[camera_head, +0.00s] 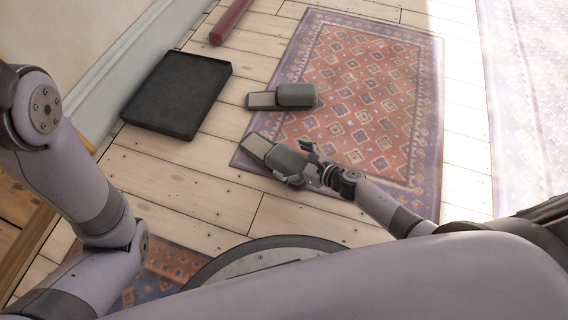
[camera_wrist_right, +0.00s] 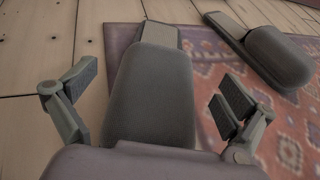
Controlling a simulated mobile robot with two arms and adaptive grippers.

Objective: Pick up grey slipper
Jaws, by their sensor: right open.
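Two grey slippers lie on the edge of the patterned rug. The nearer grey slipper (camera_head: 284,161) has my right gripper (camera_head: 300,163) at its closed toe end. In the right wrist view this slipper (camera_wrist_right: 152,95) lies between the two spread fingers of the right gripper (camera_wrist_right: 150,98), and no finger clearly touches it. The farther grey slipper (camera_head: 297,95) lies beyond it, and shows at the upper right of the right wrist view (camera_wrist_right: 275,55). My left arm is at the left of the head view; its gripper is out of frame.
A black tray (camera_head: 178,92) lies on the wooden floor to the left of the rug (camera_head: 385,85). A dark red bar-like object (camera_head: 231,20) lies at the top, near the wall. Another rug (camera_head: 172,262) shows near my base. Bare floorboards lie between tray and slippers.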

